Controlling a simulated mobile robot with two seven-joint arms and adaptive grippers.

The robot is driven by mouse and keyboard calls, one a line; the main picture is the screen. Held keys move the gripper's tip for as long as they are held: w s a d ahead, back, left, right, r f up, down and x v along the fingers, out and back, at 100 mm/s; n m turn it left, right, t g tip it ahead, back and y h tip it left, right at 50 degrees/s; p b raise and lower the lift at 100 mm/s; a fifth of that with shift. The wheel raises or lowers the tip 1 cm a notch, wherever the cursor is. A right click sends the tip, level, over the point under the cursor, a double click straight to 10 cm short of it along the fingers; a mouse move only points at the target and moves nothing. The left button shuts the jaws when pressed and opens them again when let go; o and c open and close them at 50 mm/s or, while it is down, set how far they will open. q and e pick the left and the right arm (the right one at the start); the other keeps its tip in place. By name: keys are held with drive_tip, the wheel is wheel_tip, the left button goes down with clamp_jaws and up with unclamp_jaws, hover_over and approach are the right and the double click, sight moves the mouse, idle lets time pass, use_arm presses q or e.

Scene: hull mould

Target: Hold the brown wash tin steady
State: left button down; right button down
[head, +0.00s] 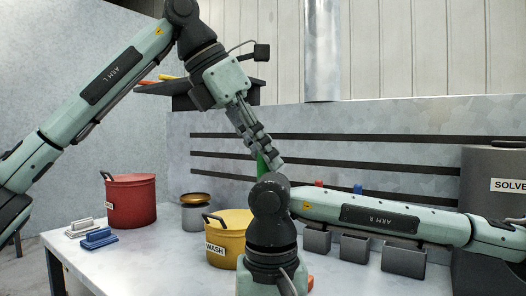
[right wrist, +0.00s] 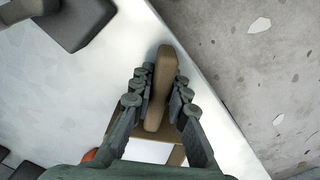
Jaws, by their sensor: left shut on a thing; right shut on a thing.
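A yellow pot labelled WASH (head: 230,244) with a dark handle stands on the table. A small grey tin with a brown top (head: 195,212) stands behind it; I see no brown tin labelled wash. My left gripper (head: 276,162) points down above the table, its fingers close together. A green thing (head: 262,165) shows at its fingers and seems held; its lower end is hidden by my right arm. My right gripper (right wrist: 158,98) is shut on a brown bar-shaped thing (right wrist: 160,85) in the right wrist view. I cannot tell what that belongs to. My right gripper is hidden in the head view.
A red pot (head: 131,202) and white and blue hand tools (head: 98,239) are at the left of the table. Several grey bins (head: 354,250) stand at the right. A large grey drum (head: 490,165) is at the far right. The table's front left is clear.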

use_arm(q)
drive_tip(key=shift+f, duration=5.25)
